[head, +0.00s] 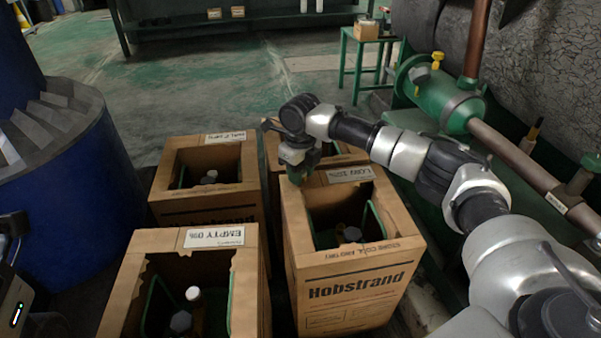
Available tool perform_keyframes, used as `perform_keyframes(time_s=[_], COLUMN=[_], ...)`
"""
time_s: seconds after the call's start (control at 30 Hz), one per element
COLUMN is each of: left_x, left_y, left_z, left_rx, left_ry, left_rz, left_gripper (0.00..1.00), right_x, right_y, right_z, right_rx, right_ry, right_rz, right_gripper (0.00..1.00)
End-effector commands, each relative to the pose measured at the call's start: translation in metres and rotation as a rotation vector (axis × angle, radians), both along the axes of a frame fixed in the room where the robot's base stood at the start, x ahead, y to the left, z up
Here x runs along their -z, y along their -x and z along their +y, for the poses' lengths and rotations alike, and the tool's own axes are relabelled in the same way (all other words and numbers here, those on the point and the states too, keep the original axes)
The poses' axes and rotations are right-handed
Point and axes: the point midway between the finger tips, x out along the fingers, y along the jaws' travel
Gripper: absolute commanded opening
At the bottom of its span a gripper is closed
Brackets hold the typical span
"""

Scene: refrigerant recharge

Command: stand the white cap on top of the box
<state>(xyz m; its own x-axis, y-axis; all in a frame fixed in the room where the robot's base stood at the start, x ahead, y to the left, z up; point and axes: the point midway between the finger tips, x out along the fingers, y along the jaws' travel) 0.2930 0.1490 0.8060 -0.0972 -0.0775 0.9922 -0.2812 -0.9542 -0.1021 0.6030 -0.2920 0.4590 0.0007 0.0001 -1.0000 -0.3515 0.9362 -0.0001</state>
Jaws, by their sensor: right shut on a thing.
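My right gripper (299,175) is at the back left corner of the front right Hobstrand box (346,297), pointing down near its top edge. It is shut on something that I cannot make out. A small white cap (193,293) shows inside the open front left box (143,267), on top of a stem beside a grey fitting (181,322). In the front right box a grey fitting (352,234) shows with no white cap visible on it. I cannot tell whether a white cap is hidden in my right gripper.
Another open box (207,217) stands behind on the left, and one (272,150) is partly behind my right gripper. A blue drum (70,170) is at the left. Green and copper pipework (502,146) runs along the right.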

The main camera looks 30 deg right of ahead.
Motion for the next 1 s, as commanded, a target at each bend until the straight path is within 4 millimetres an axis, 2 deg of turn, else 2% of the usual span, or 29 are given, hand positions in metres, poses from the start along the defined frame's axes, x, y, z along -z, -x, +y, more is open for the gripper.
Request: perform_keyframes(time_s=[0.07, 0.1, 0.27, 0.5, 0.63, 0.77, 1.0], left_x=[0.001, -0.001, -0.001, -0.001, -0.006, 0.003, 0.014], left_y=[0.0, 0.001, 0.001, 0.001, 0.001, -0.004, -0.005], left_z=[0.0, 0.0, 0.0, 0.0, 0.0, 0.001, 0.003], left_rx=[0.0, -0.001, 0.0, 0.0, 0.001, 0.001, 0.007], left_ry=[-0.001, 0.0, -0.001, 0.0, 0.002, 0.001, 0.008], left_rz=[-0.004, -0.006, -0.005, -0.006, -0.009, 0.048, 0.13], left_gripper=[0.43, 0.43, 0.43, 0.43, 0.43, 0.43, 0.43], right_x=[0.003, 0.003, 0.003, 0.002, -0.007, -0.029, -0.082], right_y=[0.0, 0.0, 0.0, 0.0, 0.0, 0.0, 0.0], right_z=[0.0, 0.0, 0.0, 0.0, 0.0, 0.0, 0.0], right_rx=[0.0, 0.0, 0.0, 0.0, 0.0, 0.0, 0.0], right_ry=[0.0, 0.0, 0.0, 0.0, 0.0, -0.001, -0.001], right_rz=[0.0, 0.0, 0.0, 0.0, 0.0, -0.002, -0.003], right_gripper=[0.08, 0.34, 0.57, 0.57, 0.57, 0.57, 0.57])
